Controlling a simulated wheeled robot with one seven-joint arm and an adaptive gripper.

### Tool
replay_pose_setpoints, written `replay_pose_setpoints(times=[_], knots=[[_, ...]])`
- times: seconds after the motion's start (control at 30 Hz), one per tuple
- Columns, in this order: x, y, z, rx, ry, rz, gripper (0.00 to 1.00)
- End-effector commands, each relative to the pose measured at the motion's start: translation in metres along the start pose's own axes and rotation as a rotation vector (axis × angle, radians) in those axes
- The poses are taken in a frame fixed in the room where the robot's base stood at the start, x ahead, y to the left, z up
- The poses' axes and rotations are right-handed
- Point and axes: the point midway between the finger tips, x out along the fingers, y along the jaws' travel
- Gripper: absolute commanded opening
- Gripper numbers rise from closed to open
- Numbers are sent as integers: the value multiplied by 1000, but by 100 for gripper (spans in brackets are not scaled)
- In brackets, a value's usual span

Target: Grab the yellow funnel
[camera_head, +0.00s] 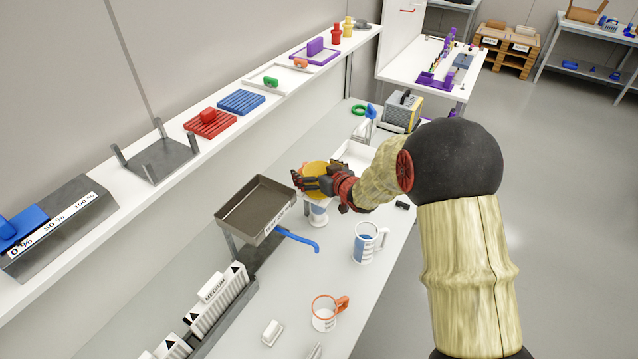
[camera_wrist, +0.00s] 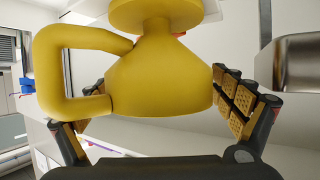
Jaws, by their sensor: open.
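The yellow funnel (camera_wrist: 160,75) fills the middle of the wrist view, with its looped handle (camera_wrist: 50,70) to the left. My gripper (camera_wrist: 160,115) is open, with one finger on each side of the funnel's wide body. The right finger pads are close to the funnel's side; I cannot tell whether they touch it. The left finger is partly hidden behind the handle. In the head view the funnel (camera_head: 315,168) shows as a yellow patch behind my gripper (camera_head: 308,180), above a white and blue vessel (camera_head: 318,212) on the bench. My fingers hide much of the funnel there.
A dark tray (camera_head: 240,225) on a stand is left of my gripper, with a blue hooked piece (camera_head: 300,240) below. A blue-and-white jug (camera_head: 368,242) and an orange-rimmed jug (camera_head: 325,312) stand nearer on the bench. A long shelf (camera_head: 290,90) runs along the wall.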

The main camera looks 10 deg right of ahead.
Motion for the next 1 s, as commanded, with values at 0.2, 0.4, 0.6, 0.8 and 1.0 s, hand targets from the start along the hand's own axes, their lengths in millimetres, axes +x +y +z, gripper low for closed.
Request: replay_pose_setpoints(times=[0.2,0.4,0.6,0.8,1.0], knots=[[20,0,1,1,0,0,95],[20,0,0,0,0,0,95],[20,0,0,0,0,0,85],[20,0,0,0,0,0,73],[20,0,0,0,0,0,62]])
